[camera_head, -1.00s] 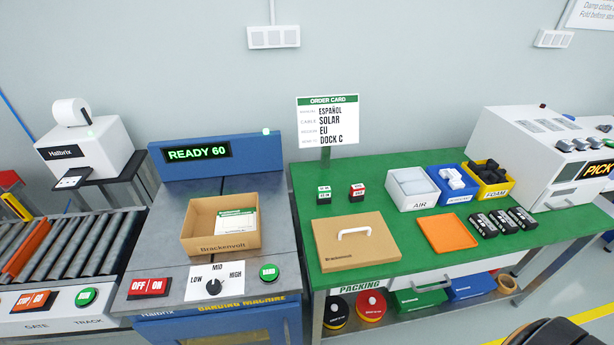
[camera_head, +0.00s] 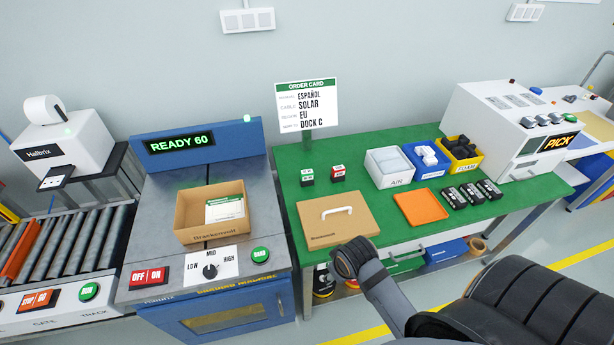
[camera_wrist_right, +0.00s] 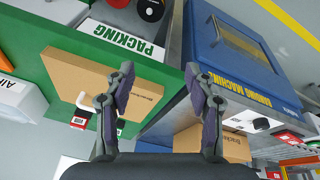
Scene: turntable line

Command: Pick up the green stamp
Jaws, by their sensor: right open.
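The green stamp (camera_head: 307,176) is a small block with green and white on its top, standing at the left back of the green table (camera_head: 288,160). The red stamp (camera_head: 338,172) stands just right of it, a small gap between them. In the right wrist view my right gripper (camera_wrist_right: 160,75) is open and empty, its two fingers spread. The green stamp (camera_wrist_right: 120,125) shows there beside the left finger, partly hidden by it. The red stamp (camera_wrist_right: 79,121) is farther left. My left gripper is not in view.
A cardboard lid with a white handle (camera_head: 325,233) lies in front of the stamps. An orange tray (camera_head: 421,208), bins and black packs are to the right. The banding machine (camera_head: 165,212) with an open box (camera_head: 190,226) stands left. The order card (camera_head: 306,103) stands behind.

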